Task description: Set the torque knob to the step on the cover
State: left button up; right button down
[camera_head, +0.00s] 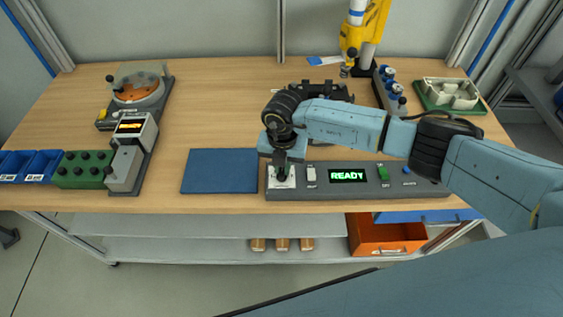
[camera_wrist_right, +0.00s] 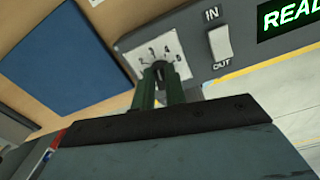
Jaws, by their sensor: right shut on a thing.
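The torque knob (camera_wrist_right: 158,68) is a small dark knob on a white dial plate (camera_wrist_right: 172,48) with numbers, at the left end of the grey control panel. My right gripper (camera_wrist_right: 159,84) is shut on the knob, its two green fingers on either side of it. In the head view the right gripper (camera_head: 282,172) points down onto the dial plate, and the wrist hides much of it. Which number the knob points to cannot be made out. The panel (camera_head: 320,193) has a green READY display (camera_head: 348,175). My left gripper is not in view.
A white IN/OUT rocker switch (camera_head: 310,176) sits just right of the dial. A green switch (camera_head: 383,174) and a blue button (camera_head: 407,170) lie further right. A blue mat (camera_head: 220,171) lies left of the panel. A dark fixture stands behind my wrist.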

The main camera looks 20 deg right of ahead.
aim_at(283, 170)
jog(key=m+p, duration=0.2)
jog(key=m, duration=0.3)
jog(key=shift+s+d+r, duration=0.1)
jog(key=shift+m, duration=0.3)
dwell(0.4)
jog(key=c, duration=1.4)
grip_release()
jog(key=shift+c, duration=0.2)
notch_tip(283, 170, up, 13)
jog(key=shift+r, duration=0.15)
